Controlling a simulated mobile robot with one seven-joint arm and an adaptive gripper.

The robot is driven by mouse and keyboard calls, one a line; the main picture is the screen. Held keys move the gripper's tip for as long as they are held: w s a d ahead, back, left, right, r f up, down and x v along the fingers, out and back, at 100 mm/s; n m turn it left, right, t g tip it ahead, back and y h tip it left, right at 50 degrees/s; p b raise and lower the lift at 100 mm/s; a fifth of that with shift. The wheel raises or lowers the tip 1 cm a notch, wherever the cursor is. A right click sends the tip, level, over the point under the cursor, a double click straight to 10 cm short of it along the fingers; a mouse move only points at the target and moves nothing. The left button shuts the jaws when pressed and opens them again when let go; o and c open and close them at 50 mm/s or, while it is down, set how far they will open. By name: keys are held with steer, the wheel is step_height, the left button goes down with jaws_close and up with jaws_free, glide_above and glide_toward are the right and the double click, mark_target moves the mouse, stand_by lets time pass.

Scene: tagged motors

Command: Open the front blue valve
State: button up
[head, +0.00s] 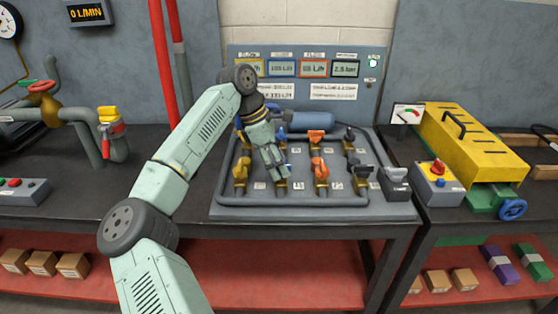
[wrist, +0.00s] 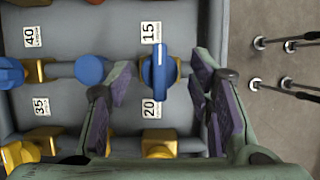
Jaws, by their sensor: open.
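In the wrist view a blue valve handle (wrist: 160,74) with a white stripe stands between the fingers of my gripper (wrist: 160,78), on a brass body, near the labels 15 and 20. It points up and down in that view. The fingers are open, one on each side, with a visible gap to the handle. In the head view my gripper (head: 273,168) hangs fingers-down over the pipe board (head: 340,200), at its second column of valves, and largely hides the valve there. Whether any finger touches the handle is not clear.
Orange valves (head: 319,167), yellow valves (head: 241,170) and black valves (head: 363,171) stand close by on the board. A blue cylinder (head: 312,119) lies behind, under a panel of displays (head: 312,68). A yellow machine (head: 470,140) stands to the right.

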steer(key=shift+d+f, duration=0.1)
steer(key=shift+f, duration=0.1)
steer(key=shift+c, duration=0.2)
steer(key=c, duration=1.1)
